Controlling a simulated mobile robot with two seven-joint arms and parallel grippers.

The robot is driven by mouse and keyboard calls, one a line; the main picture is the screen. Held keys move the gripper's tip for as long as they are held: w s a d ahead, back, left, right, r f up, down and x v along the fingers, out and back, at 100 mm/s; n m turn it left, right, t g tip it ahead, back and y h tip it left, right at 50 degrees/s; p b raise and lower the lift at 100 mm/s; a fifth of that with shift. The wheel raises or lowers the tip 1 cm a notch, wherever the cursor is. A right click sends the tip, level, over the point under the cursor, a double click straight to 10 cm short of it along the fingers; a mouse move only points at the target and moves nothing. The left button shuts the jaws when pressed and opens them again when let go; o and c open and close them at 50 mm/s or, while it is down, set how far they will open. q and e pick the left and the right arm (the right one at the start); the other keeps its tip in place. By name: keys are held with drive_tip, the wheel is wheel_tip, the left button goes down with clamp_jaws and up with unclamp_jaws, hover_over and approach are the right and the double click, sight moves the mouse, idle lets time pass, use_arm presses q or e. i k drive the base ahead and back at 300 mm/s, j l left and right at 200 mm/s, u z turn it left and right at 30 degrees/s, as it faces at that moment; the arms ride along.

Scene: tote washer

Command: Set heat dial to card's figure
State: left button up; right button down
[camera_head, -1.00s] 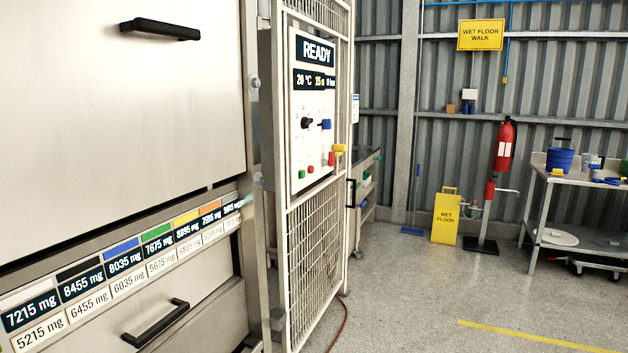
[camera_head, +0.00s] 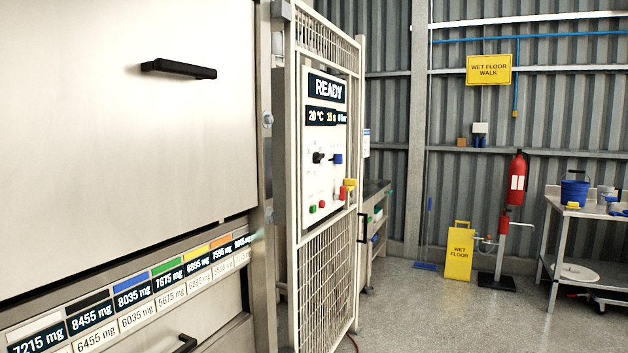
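A white control panel (camera_head: 324,185) is fixed on the cage door to the right of the steel washer. Its display (camera_head: 328,89) reads READY, and the line below (camera_head: 326,116) shows 20 °C and further figures too small to read surely. A black dial (camera_head: 319,158) sits on the panel's left, with a blue control (camera_head: 337,159) beside it. Green and red buttons and a yellow-topped red control (camera_head: 349,184) are lower down. A small white and blue card (camera_head: 366,142) shows at the panel's right; its writing is too small to read. Neither gripper is in view.
The washer front (camera_head: 120,120) with a black handle (camera_head: 179,69) fills the left, above a colour-coded row of mg labels (camera_head: 134,297).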

sight(318, 158)
drive_tip(key=i+l, duration=0.35)
drive_tip(key=l, duration=0.15)
drive_tip(key=i+l+u, duration=0.15)
drive_tip(key=i+l, duration=0.2)
drive_tip(key=l, duration=0.15)
drive_tip(key=i+l, duration=0.3)
drive_tip(key=l, duration=0.25)
drive_tip(key=i+l+u, duration=0.15)
drive_tip(key=i+l, duration=0.15)
drive_tip(key=l, duration=0.25)
drive_tip(key=i+l, duration=0.3)
drive_tip(key=l, duration=0.3)
drive_tip(key=i+l+u, duration=0.15)
drive_tip(key=i+l, duration=0.15)
drive_tip(key=l, duration=0.25)
drive_tip(key=i+l, duration=0.25)
drive_tip(key=l, duration=0.4)
drive_tip(key=i+l+u, duration=0.1)
drive_tip(key=i+l, duration=0.15)
drive_tip(key=l, duration=0.35)
drive_tip(key=u, duration=0.95)
